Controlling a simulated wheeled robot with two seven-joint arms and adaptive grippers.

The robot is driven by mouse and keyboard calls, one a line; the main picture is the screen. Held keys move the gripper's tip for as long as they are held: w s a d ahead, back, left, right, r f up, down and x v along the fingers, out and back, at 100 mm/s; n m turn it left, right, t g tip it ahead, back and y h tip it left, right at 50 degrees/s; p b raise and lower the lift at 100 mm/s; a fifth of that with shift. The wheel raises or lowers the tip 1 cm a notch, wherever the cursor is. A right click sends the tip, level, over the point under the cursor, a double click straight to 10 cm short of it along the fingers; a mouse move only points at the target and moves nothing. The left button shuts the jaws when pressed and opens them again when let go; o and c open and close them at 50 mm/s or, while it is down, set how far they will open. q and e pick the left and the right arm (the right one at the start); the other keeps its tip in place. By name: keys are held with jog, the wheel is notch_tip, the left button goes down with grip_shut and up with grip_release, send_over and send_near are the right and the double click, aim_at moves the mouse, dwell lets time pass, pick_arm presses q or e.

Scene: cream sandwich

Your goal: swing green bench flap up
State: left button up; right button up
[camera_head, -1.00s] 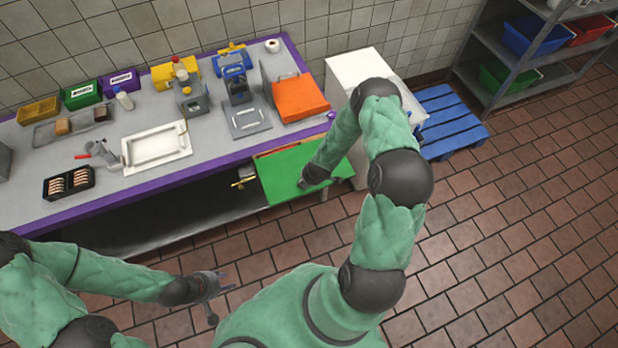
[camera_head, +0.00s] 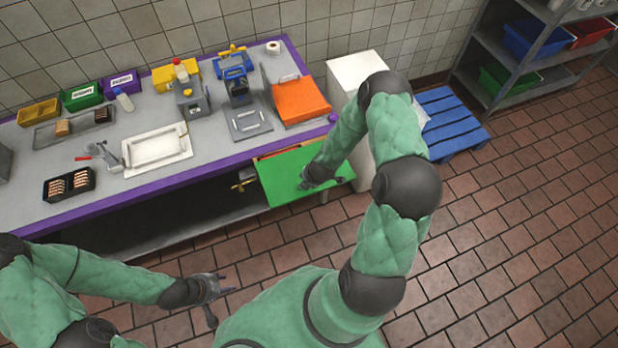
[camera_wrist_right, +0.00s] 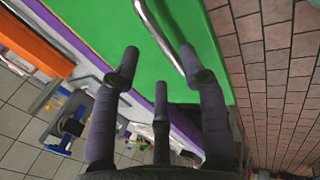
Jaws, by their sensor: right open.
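The green bench flap (camera_head: 280,182) hangs off the purple front edge of the bench, sticking out toward me. My right gripper (camera_head: 304,184) is at its outer part, partly hidden by my own forearm. In the right wrist view the green flap (camera_wrist_right: 100,22) fills the top. A bent metal bar (camera_wrist_right: 162,38) on it reaches between the spread fingertips of my right gripper (camera_wrist_right: 160,72), which is open; I cannot tell whether they touch. My left gripper (camera_head: 222,296) is open and empty, low in front of the bench.
The bench top (camera_head: 225,140) holds a white tray (camera_head: 157,150), an orange-lidded device (camera_head: 298,100) and several bins. A white cabinet (camera_head: 352,68) and a blue pallet (camera_head: 448,118) stand to the right. Tiled floor is free at the right.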

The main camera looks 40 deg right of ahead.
jog(key=v, duration=0.8)
jog(key=shift+w, duration=0.1)
jog(key=s+a+f+m+g+y+b, duration=0.1)
jog(key=s+a+f+m+b, duration=0.3)
jog(key=a+f+m+b, duration=0.2)
jog(key=s+a+f+m+g+y+b, duration=0.1)
jog(key=s+a+f+m+b, duration=0.3)
jog(key=a+f+b, duration=0.5)
jog(key=s+a+f+m+g+y+b, duration=0.2)
jog(key=s+a+f+m+b, duration=0.3)
jog(key=f, duration=0.9)
jog(key=a+m+y+b, duration=0.1)
jog(key=a+m+b, duration=0.1)
jog(key=a+b, duration=0.1)
jog(key=shift+a+f+m+b, duration=0.3)
jog(key=shift+a+m+b, duration=0.05)
jog(key=shift+a+m, duration=0.1)
jog(key=shift+c, duration=0.5)
jog(key=shift+d, duration=0.1)
